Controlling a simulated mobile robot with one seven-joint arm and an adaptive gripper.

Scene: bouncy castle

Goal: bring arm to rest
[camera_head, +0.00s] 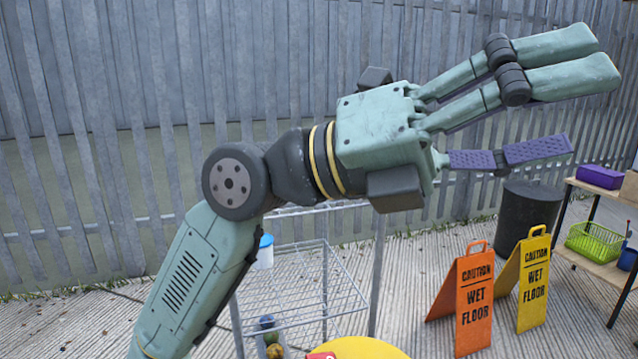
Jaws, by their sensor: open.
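My arm rises from the bottom left and bends at the wrist. My gripper (574,108) stretches to the upper right in front of the fence. Its pale green upper fingers and its lower finger with purple pads are spread apart. It is open, and nothing shows between the fingers. It is raised in the air and appears to touch nothing. My forearm hides part of the wire rack behind it.
A wire rack (318,284) stands behind my arm. Orange (467,300) and yellow (533,285) wet-floor signs stand right of it, near a dark bin (524,215). A shelf (600,268) with a green basket (592,242) and purple box (600,177) is at right. A metal fence (200,80) closes the back.

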